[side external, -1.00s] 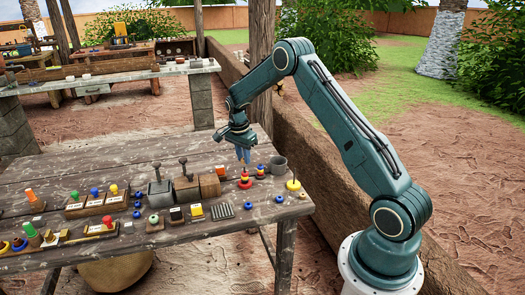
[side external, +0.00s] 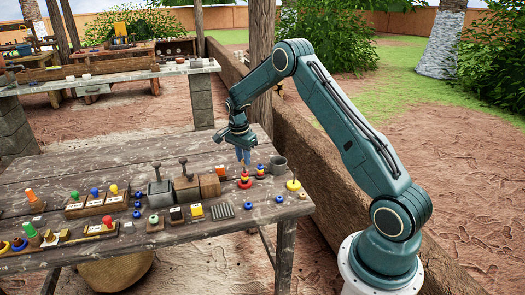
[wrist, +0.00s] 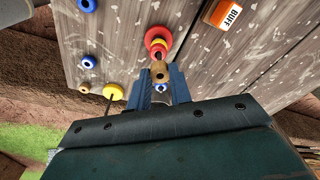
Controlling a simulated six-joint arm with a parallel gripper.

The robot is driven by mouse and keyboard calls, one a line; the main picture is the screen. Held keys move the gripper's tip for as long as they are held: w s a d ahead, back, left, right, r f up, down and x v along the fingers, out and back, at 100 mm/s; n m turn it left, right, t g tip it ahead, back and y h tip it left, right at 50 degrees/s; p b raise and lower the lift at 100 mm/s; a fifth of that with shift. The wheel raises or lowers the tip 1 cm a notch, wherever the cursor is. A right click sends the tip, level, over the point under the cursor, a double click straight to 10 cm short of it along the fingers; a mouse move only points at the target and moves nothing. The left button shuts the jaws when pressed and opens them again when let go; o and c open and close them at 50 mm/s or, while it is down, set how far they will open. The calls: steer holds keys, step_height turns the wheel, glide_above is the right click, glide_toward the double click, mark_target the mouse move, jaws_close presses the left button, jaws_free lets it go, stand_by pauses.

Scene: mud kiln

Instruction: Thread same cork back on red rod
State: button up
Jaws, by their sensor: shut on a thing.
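My gripper (side external: 243,155) hangs over the right part of the table, pointing down. In the wrist view its blue fingers (wrist: 160,82) are shut on a small brown cork (wrist: 159,71) with a dark hole in its end. The red rod cannot be told apart from the rings. The cork is too small to make out in the side view, and its height above the stack is unclear.
Blue beads (side external: 279,199) lie in front. An orange block marked BUFF (wrist: 228,12) shows in the wrist view.

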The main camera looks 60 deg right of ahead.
steer(key=shift+f, duration=1.55)
stand_by(2.3)
steer(key=o, duration=1.4)
steer(key=shift+c, duration=0.2)
steer(key=shift+r, duration=0.15)
steer(key=shift+r, duration=3.35)
steer(key=shift+r, duration=0.1)
